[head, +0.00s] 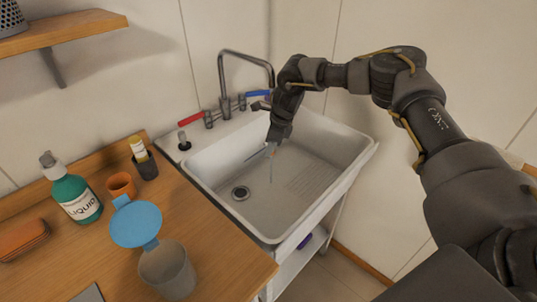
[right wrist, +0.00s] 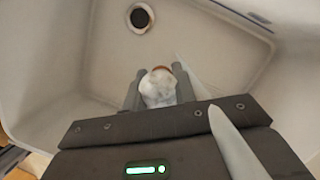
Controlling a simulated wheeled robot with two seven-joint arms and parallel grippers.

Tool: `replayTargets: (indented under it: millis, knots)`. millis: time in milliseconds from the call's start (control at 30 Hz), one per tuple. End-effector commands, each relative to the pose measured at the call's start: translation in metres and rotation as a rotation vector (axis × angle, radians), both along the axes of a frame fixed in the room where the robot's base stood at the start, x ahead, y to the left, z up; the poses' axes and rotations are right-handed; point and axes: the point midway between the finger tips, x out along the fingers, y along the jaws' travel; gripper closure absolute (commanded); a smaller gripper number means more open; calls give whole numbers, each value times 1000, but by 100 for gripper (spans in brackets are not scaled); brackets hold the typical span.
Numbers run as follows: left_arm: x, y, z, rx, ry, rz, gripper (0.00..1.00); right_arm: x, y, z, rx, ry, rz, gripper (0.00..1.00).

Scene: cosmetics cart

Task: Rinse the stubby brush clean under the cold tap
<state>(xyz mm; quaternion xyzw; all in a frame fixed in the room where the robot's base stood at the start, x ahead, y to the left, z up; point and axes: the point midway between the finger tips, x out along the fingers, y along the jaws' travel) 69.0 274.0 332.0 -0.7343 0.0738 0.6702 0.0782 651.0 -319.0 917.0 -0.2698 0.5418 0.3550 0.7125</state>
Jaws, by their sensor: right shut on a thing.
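My right gripper (head: 273,147) hangs over the sink basin, below and right of the tap spout. It is shut on the stubby brush, whose whitish, lumpy end (right wrist: 158,87) shows between the fingers in the right wrist view, with a bit of brown behind it. In the head view the brush is mostly hidden by the gripper. The tap (head: 246,55) has a red handle (head: 190,119) on the left and a blue handle (head: 257,93) on the right. Pale streaks show near the gripper; I cannot tell whether they are water. My left gripper is not in view.
The white sink (head: 225,211) has a drain (head: 240,192) at its left.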

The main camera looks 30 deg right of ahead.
Motion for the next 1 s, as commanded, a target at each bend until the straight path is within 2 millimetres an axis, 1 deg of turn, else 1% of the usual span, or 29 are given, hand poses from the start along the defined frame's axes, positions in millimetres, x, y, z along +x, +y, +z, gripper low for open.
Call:
replayTargets:
  millis: [200, 400, 1000]
  knots:
    - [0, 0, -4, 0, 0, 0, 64, 16, -11, -4, 0, 0, -2, 94]
    - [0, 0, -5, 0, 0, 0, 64, 25, -17, -6, -1, 0, 1, 94]
    - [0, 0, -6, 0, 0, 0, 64, 27, -20, -6, 0, 0, 1, 94]
